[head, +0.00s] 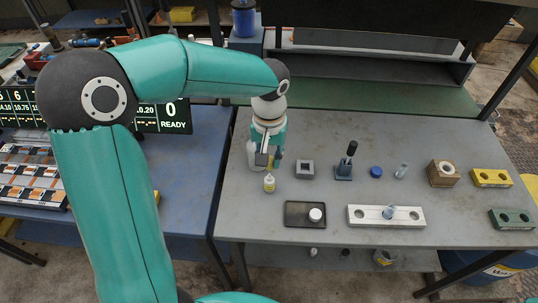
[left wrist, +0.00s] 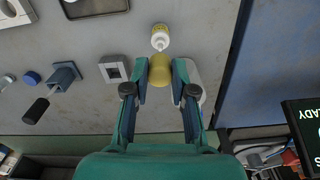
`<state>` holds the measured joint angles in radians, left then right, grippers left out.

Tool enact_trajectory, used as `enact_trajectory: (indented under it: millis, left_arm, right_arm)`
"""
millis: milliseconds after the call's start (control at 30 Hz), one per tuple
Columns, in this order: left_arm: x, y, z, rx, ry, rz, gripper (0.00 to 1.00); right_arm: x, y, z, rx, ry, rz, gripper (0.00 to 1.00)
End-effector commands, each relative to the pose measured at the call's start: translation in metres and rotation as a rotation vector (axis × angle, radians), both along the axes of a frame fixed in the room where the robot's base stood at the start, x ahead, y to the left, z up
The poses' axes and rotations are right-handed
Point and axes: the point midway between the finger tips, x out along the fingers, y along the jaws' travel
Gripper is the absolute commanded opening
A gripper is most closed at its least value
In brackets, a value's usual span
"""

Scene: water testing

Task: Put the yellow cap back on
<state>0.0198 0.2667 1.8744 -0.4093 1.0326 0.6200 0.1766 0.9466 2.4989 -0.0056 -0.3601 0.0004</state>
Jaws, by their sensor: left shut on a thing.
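My left gripper (head: 270,161) is shut on the yellow cap (left wrist: 160,69), which sits between its two fingers in the left wrist view. A small white dropper bottle with a yellow label (head: 269,184) stands uncapped on the grey table, just in front of the gripper in the head view. Its white nozzle also shows in the left wrist view (left wrist: 160,42), apart from the cap. In the head view the fingers largely hide the cap. My right gripper is not in view.
A larger white bottle (head: 252,154) stands close behind the gripper. A grey square block (head: 304,170) and a dark stand with a black-handled tool (head: 343,172) are to the right. A black tray (head: 291,222) and a white rack (head: 359,223) lie nearer the front.

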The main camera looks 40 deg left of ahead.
Motion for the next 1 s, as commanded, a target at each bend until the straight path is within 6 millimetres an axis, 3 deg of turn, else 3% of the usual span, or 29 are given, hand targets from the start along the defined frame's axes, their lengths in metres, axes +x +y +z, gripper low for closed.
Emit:
enact_trajectory:
  millis: [200,1000]
  left_arm:
    - [0.000,0.000,-0.027,0.001,0.001,0.001,0.15]
    - [-0.002,0.002,-0.023,0.000,0.000,0.004,0.15]
  right_arm:
    - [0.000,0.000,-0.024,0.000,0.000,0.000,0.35]
    - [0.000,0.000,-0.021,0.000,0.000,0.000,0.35]
